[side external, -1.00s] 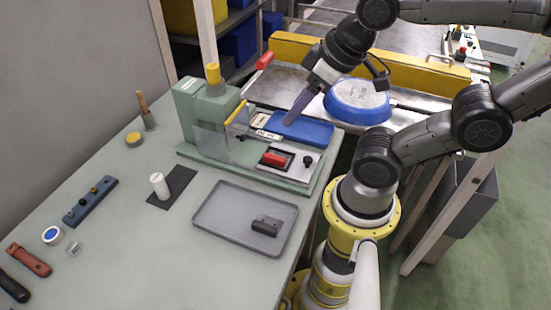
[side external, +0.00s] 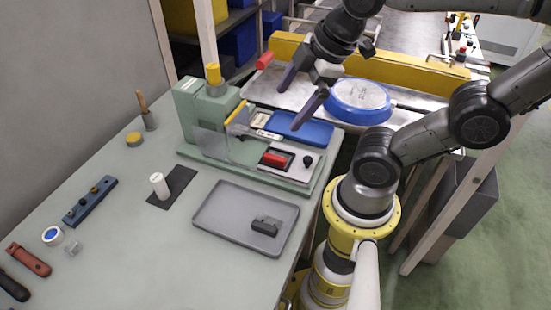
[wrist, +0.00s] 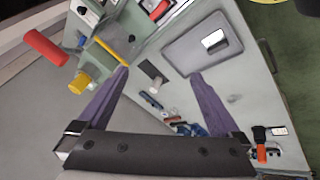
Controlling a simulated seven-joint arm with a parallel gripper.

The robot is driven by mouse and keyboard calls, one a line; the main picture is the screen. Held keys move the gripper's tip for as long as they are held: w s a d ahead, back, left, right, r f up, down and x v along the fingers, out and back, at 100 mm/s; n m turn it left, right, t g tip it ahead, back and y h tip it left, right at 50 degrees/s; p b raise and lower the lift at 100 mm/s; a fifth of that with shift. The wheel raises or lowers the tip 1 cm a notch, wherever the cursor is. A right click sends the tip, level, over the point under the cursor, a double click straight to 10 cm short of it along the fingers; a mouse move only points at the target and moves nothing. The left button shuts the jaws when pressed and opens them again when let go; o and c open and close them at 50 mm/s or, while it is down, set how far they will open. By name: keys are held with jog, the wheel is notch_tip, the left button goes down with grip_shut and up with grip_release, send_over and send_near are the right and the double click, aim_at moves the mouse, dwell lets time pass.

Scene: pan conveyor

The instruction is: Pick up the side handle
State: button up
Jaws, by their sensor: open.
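A small dark grey piece with a raised block (side external: 265,225), which looks like the side handle, lies in a shallow grey tray (side external: 213,222) on the bench. In the wrist view the tray (wrist: 178,55) is at upper right, and the piece (wrist: 213,39) looks bright there. My gripper (side external: 289,107) is open and empty, its two purple fingers spread in the air above the back of the green fixture. It is well above and behind the tray. Both fingers also show in the wrist view, with my gripper (wrist: 158,73) empty between them.
The green fixture (side external: 205,115), with a yellow-topped post, blue tray (side external: 305,127) and red block (side external: 275,159), stands behind the grey tray. A blue pan (side external: 358,98) sits on the conveyor. A white cylinder (side external: 159,186) and tools lie left. The bench in front of the tray is clear.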

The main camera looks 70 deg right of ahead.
jog(key=w+d+f+n+g, duration=0.2)
jog(key=w+n+g, duration=0.15)
jog(key=n, duration=0.45)
jog(key=n+g, duration=0.2)
send_near(276, 151)
jog(key=a, duration=0.1)
jog(key=a+f, duration=0.1)
jog(key=s+a, duration=0.1)
jog(key=shift+a+f, duration=0.15)
jog(key=shift+a, duration=0.2)
jog(key=shift+s+d+f, duration=0.1)
jog(key=shift+s+f, duration=0.05)
jog(key=shift+f, duration=1.15)
jog(key=shift+s+d+f, duration=0.1)
jog(key=shift+s+f, duration=0.05)
jog(key=shift+f, duration=1.2)
jog(key=shift+c, duration=0.3)
jog(key=c, duration=1.4)
jog(key=shift+r, duration=0.15)
